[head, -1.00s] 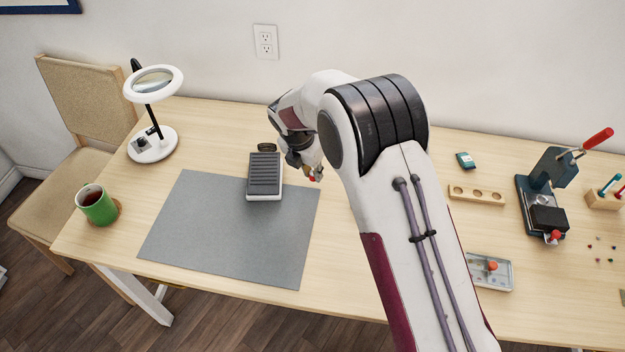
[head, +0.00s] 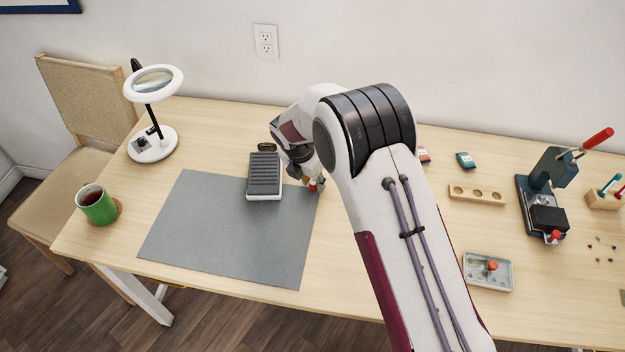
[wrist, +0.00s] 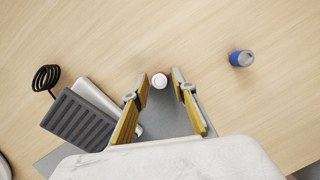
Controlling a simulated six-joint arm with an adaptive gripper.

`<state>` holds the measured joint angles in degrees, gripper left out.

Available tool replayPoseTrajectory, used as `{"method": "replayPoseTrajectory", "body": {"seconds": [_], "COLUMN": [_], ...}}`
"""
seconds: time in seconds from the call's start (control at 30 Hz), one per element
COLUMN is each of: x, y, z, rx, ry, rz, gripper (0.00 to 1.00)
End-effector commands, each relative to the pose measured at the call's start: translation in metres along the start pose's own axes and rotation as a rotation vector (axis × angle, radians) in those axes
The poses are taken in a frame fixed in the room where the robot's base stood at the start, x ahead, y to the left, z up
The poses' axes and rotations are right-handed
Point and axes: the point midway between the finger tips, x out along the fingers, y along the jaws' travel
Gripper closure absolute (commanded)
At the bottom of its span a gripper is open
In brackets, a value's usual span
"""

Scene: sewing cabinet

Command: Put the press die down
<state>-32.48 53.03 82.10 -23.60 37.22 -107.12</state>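The press die (head: 313,188), small with red on it, is at the tips of my gripper (head: 315,183) near the back right corner of the grey mat (head: 225,240). In the wrist view the die (wrist: 160,80) shows a pale round top with a red rim. The die is just past the mat's edge in that view. Whether its underside touches the surface is hidden.
A black and grey pedal (head: 264,175) stands close to the left of my gripper. A blue cylinder (wrist: 241,58) stands on bare wood to the right. The lamp (head: 152,145), green mug (head: 97,205), wooden holed block (head: 477,194), metal tray (head: 488,271) and hand press (head: 545,190) are farther off.

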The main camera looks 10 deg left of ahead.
Motion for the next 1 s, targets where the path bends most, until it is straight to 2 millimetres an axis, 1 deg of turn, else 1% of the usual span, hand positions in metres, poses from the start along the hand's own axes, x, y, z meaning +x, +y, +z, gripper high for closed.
{"method": "replayPoseTrajectory", "body": {"seconds": [0.37, 0.57, 0.77, 1.0], "x": [-0.001, -0.007, -0.025, -0.057], "y": [0.000, 0.000, 0.001, 0.001], "z": [0.000, 0.001, 0.001, 0.002], "rx": [0.000, 0.000, 0.001, 0.000], "ry": [0.000, 0.000, -0.001, -0.002], "rz": [0.000, 0.001, 0.002, 0.003], "gripper": [0.67, 0.67, 0.67, 0.67]}}
